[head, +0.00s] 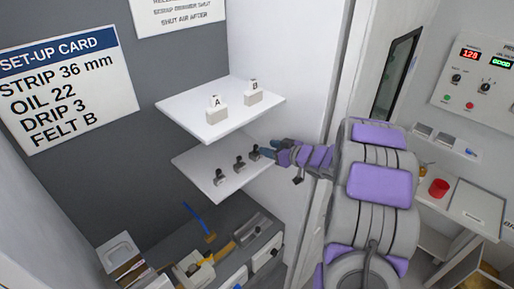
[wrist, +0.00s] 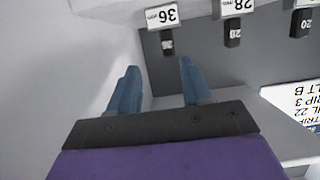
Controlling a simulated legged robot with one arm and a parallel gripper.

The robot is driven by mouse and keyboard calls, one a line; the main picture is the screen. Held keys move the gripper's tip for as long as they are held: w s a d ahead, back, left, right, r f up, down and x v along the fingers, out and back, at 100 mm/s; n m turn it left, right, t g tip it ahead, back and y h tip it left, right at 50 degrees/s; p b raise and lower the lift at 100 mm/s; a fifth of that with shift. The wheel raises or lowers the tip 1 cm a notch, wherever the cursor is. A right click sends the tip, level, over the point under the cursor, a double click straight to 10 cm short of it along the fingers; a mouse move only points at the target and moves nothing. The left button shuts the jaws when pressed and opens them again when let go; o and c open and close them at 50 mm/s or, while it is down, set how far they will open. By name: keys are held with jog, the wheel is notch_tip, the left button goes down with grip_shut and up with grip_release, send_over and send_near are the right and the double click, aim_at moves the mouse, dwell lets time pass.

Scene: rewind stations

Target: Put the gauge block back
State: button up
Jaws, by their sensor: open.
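Three small dark gauge blocks stand in a row on the lower white shelf (head: 200,185). In the wrist view their numbers appear upside down: the 36 block (wrist: 167,42), the 28 block (wrist: 233,32) and the 20 block (wrist: 304,22), each by a white tag with a matching number. In the head view the 36 block (head: 255,153) is the one nearest my gripper (head: 267,150). My gripper, also in the wrist view (wrist: 158,70), is open with blue fingers apart and nothing visible between them. The 36 block lies just beyond the fingertips.
An upper shelf (head: 190,115) above holds two white boxes marked A (head: 216,112) and B (head: 253,97). The set-up card (head: 65,88) on the wall reads strip 36 mm. Below are drawers with tools. The white wall is close beside my gripper.

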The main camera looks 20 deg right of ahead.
jog(key=shift+s+r, duration=1)
jog(key=shift+s, duration=1.7)
jog(key=w+d+r+m+g+h, duration=0.1)
jog(key=d+r+m+h, duration=0.15)
jog(key=d+h, duration=0.25)
jog(key=s+a+r+m+g+h, duration=0.25)
jog(key=s+a+g+h, duration=0.2)
jog(key=s, duration=0.35)
jog(key=s+a+f+g+y, duration=0.1)
jog(key=s+a+g+y, duration=0.15)
jog(key=s+a, duration=0.7)
jog(key=s+a+f+n+g+y, duration=0.1)
jog(key=s+a+g, duration=0.4)
jog(key=s, duration=0.7)
jog(key=s+a+f+g+y, duration=0.1)
jog(key=s+a+g, duration=0.2)
jog(key=s+a, duration=0.7)
notch_tip(320, 180, down, 19)
jog(key=d+b, duration=0.2)
jog(key=b, duration=1.7)
jog(key=shift+s+d+f, duration=0.2)
jog(key=shift+s, duration=0.1)
